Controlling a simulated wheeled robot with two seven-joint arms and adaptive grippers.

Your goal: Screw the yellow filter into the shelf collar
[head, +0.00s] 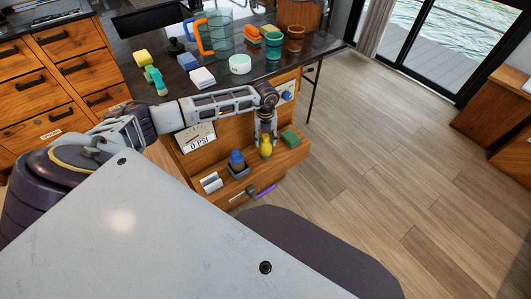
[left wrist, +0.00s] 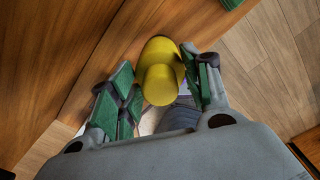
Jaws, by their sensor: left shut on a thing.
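The yellow filter (head: 266,149) hangs below my left gripper (head: 266,133), in front of the wooden cabinet and a little above its lower shelf. In the left wrist view the filter (left wrist: 160,75) sits between the green-padded fingers of my left gripper (left wrist: 162,92), which is shut on it. The filter looks like a rounded cylinder with a narrower end. I cannot clearly make out the shelf collar; the arm and gripper may hide it. My right gripper is not in view.
A blue-topped piece (head: 237,160) stands in a dark holder left of the filter. Cups and sponges crowd the dark counter (head: 222,84). Floor at right is clear.

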